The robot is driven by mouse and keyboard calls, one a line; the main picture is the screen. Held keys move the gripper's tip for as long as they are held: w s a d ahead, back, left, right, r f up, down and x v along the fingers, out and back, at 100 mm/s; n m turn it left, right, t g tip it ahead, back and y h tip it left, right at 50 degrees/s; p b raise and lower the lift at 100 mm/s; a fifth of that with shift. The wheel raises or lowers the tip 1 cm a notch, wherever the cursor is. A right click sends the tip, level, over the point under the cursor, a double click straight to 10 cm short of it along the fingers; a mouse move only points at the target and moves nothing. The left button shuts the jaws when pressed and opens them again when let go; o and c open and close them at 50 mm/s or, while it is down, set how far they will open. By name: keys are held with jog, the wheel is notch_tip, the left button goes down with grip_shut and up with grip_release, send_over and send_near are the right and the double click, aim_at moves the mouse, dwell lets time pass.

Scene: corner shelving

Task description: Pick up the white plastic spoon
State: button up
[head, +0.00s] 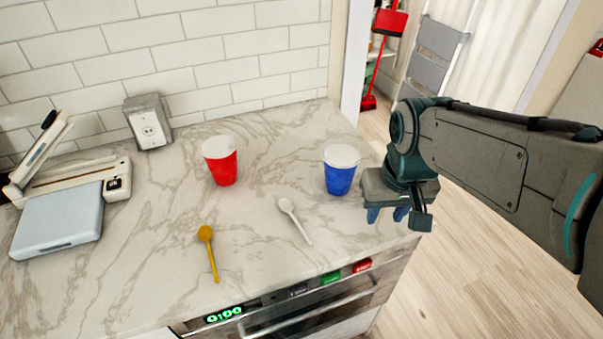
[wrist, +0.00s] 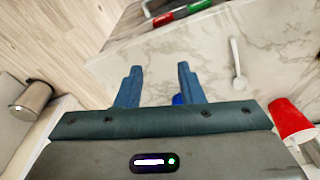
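The white plastic spoon (head: 294,220) lies flat on the marble counter in the head view, its bowl toward the back and its handle toward the front edge. It also shows in the wrist view (wrist: 237,66), to the right of the fingers. My gripper (head: 387,215) is above the right end of the counter, to the right of the spoon and apart from it. In the wrist view its two blue fingers (wrist: 158,78) are spread with nothing held between them.
A sealer-like appliance (head: 60,220) is at far left. An oven (head: 300,305) is below the counter's front edge.

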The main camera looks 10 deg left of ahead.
jog(key=w+a+r+n+g+p, duration=0.1)
jog(key=w+a+n, duration=0.1)
jog(key=a, duration=0.6)
jog(key=w+a+r+n+g+p, duration=0.1)
jog(key=a+n, duration=0.1)
jog(key=a, duration=0.5)
send_over(300, 227)
jog(key=shift+n, duration=0.3)
jog(key=f, duration=0.7)
jog(key=shift+s+a, duration=0.15)
jog(key=shift+s, duration=0.1)
jog(key=shift+w+d+f+p, duration=0.1)
jog(key=shift+f+p, duration=0.2)
jog(key=shift+f, duration=1.35)
jog(key=shift+w+d+f+p, duration=0.1)
jog(key=shift+f+p, duration=0.15)
jog(key=shift+f, duration=1.35)
grip_shut()
